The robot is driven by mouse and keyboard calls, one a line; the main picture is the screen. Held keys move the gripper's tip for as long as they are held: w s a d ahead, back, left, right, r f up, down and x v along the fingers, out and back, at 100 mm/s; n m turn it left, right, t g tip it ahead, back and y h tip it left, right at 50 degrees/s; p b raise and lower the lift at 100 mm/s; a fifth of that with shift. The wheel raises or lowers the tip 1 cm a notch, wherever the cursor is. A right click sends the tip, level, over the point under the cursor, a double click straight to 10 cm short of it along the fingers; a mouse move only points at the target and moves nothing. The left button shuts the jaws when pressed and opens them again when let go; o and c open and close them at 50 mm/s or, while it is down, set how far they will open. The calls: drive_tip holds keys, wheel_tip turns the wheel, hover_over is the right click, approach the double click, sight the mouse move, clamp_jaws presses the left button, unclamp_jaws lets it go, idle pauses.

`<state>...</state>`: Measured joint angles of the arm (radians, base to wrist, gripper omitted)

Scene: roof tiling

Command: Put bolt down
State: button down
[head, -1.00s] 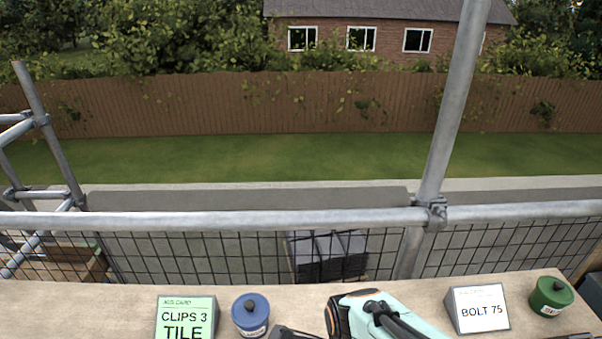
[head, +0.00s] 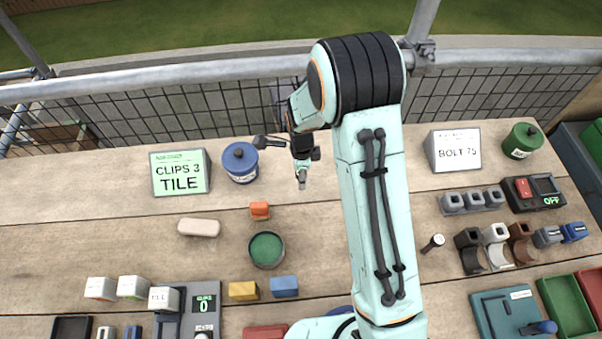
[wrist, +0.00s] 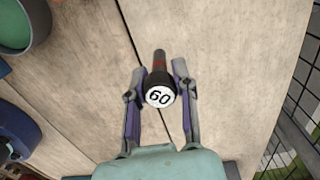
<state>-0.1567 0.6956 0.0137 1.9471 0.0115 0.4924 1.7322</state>
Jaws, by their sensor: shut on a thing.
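My gripper (head: 302,155) is above the wooden table, to the right of the blue pot. It is shut on a bolt (wrist: 160,96) with a dark round head and a white face marked 60. In the wrist view the bolt sits between the two fingers of my gripper (wrist: 162,82), and its shank has a reddish band. In the head view the held bolt is small and its label is not readable. Another dark bolt (head: 433,243) with a pale end lies on the table to the right of my arm.
A green card (head: 181,173) reads CLIPS 3 TILE, beside a blue lidded pot (head: 240,162). A white card (head: 457,151) reads BOLT 75, near a green pot (head: 521,141). An open green cup (head: 266,250) and orange block (head: 260,210) stand nearer. Mesh railing borders the far edge.

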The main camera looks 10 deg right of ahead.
drive_tip(key=shift+f, duration=0.75)
drive_tip(key=shift+f, duration=0.2)
drive_tip(key=c, duration=0.9)
unclamp_jaws()
drive_tip(key=shift+r, duration=0.15)
